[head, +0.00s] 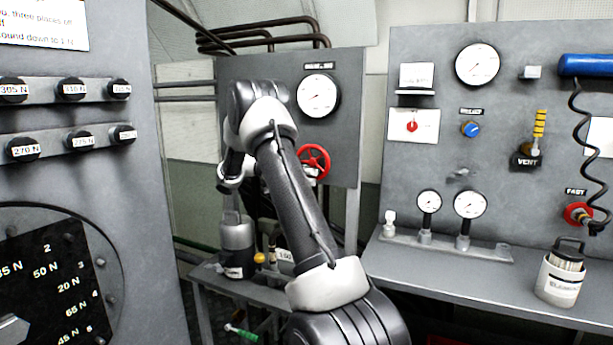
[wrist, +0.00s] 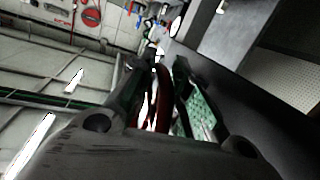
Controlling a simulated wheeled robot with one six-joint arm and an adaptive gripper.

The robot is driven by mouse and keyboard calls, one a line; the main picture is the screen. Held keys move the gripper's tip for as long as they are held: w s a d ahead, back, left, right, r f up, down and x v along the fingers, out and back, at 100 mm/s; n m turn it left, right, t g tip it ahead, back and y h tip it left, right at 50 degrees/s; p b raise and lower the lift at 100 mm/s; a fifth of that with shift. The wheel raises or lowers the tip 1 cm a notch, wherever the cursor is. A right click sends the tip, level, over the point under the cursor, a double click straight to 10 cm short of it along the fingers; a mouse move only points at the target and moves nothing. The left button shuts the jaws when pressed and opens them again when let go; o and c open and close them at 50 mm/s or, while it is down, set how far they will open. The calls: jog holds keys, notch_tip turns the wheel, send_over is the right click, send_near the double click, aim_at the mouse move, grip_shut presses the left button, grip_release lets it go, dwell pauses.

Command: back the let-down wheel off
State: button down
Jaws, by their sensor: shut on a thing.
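The red spoked handwheel (head: 314,160), which I take as the let-down wheel, is on the grey panel below a round gauge (head: 318,95). Its left edge is close to my arm in the head view. My gripper (wrist: 163,72) is hidden behind my arm in the head view. In the wrist view its two dark fingers stand on either side of a dark red rim (wrist: 162,100), seen edge-on, and are shut on it. The rim looks like part of the handwheel. How far the wheel is turned cannot be told.
A grey canister (head: 237,232) stands on the low bench below my wrist. The right panel carries gauges, a blue knob (head: 471,129) and a coiled black hose (head: 580,130). A white container (head: 560,278) is on the right bench. A panel with labelled knobs (head: 70,89) stands close at left.

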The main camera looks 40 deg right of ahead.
jog(key=shift+d+r+g, duration=0.2)
jog(key=shift+r+g, duration=0.1)
dwell(0.4)
jog(key=c, duration=1.6)
grip_release()
jog(key=shift+d, duration=0.1)
jog(key=shift+f, duration=0.1)
